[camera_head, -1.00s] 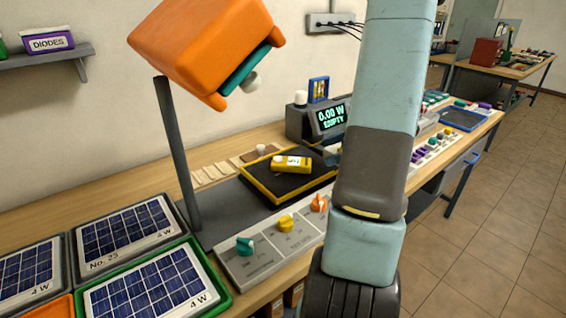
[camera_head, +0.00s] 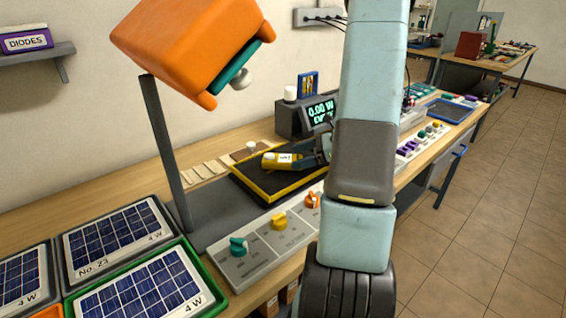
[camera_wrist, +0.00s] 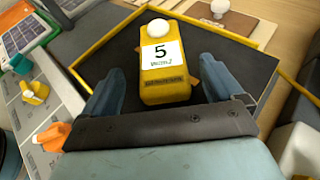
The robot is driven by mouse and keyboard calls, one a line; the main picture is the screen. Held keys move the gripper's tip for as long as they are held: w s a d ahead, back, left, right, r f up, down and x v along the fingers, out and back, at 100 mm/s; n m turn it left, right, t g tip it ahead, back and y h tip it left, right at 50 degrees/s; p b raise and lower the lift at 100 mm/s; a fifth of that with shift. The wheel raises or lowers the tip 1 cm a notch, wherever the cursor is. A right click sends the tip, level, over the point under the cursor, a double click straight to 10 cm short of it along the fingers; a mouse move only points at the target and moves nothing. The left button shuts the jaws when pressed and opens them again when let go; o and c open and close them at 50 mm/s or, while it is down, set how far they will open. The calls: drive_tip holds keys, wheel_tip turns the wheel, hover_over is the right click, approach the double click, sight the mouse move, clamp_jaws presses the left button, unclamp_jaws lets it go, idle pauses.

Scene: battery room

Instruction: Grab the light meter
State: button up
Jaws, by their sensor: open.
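The light meter is a yellow box with a white label reading 5 and a white dome on its end. In the wrist view the light meter (camera_wrist: 165,75) lies on a black tray with a yellow rim (camera_wrist: 230,36). My gripper (camera_wrist: 157,80) is open, with one blue-grey finger on each side of the meter's near end and gaps to both. In the head view the light meter (camera_head: 279,161) lies on the tray (camera_head: 262,198), with my gripper (camera_head: 308,157) at its right end, partly hidden by my arm.
A panel with teal, yellow and orange knobs (camera_head: 270,238) runs along the tray's front. A display box (camera_head: 298,120) stands behind the tray. An orange lamp head (camera_head: 190,45) hangs above on a grey post (camera_head: 165,150). Solar panels (camera_head: 117,238) lie at left.

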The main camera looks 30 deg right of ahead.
sight(289, 158)
drive_tip(key=x, duration=0.5)
drive_tip(key=shift+w, duration=0.1)
drive_tip(key=c, duration=1.3)
